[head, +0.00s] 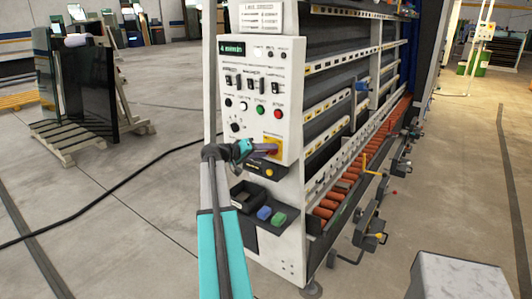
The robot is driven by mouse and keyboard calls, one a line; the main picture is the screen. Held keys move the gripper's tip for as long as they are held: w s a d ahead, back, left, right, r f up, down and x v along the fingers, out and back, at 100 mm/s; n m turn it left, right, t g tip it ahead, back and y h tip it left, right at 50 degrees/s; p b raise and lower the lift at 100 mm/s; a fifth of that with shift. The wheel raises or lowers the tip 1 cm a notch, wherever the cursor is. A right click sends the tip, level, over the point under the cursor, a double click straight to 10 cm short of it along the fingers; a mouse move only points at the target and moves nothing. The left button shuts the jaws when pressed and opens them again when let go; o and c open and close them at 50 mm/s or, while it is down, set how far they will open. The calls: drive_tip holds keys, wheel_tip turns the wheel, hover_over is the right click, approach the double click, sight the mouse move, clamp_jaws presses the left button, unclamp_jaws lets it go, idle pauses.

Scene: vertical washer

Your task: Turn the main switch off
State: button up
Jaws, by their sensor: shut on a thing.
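The main switch (271,140) has a yellow plate and sits at the lower right of the white control panel (247,108) on the washer's end. My gripper (270,149) reaches it from the left, with its fingers shut on the switch knob. The fingers cover most of the knob, so its angle cannot be told. My turquoise and grey arm rises from the bottom of the view.
Above the switch are a green display (232,48), black selector switches and coloured buttons. Below are a black tray (254,195) and blue and green blocks. The roller conveyor (360,155) runs back to the right. Open floor lies left, crossed by a black cable (105,200).

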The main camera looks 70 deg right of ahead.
drive_tip(key=n+g+b, duration=0.1)
drive_tip(key=n, duration=0.1)
drive_tip(key=n+g+h+b, duration=0.1)
drive_tip(key=n+b, duration=0.1)
drive_tip(key=f+n+b, duration=0.1)
drive_tip(key=n+b, duration=0.1)
drive_tip(key=n, duration=0.1)
drive_tip(key=shift+w+g+h, duration=0.1)
drive_tip(key=shift+g+h, duration=0.2)
drive_tip(key=shift+g, duration=0.1)
drive_tip(key=n+b, duration=0.1)
drive_tip(key=n, duration=0.1)
drive_tip(key=n+h, duration=0.1)
drive_tip(key=n, duration=0.1)
drive_tip(key=shift+f+n+g+h+b, duration=0.15)
drive_tip(key=shift+n+g+h+b, duration=0.15)
drive_tip(key=shift+n+g+b, duration=0.1)
drive_tip(key=n+h, duration=0.1)
drive_tip(key=n, duration=0.1)
drive_tip(key=n+h, duration=0.1)
drive_tip(key=n, duration=0.1)
drive_tip(key=shift+f+n+t+b, duration=0.1)
drive_tip(key=shift+n+t+b, duration=0.3)
drive_tip(key=o, duration=1.1)
drive_tip(key=shift+c, duration=0.2)
drive_tip(key=shift+a, duration=0.1)
drive_tip(key=b+v, duration=0.2)
drive_tip(key=v, duration=1.1)
drive_tip(key=shift+a+f, duration=0.15)
drive_tip(key=shift+a, duration=0.1)
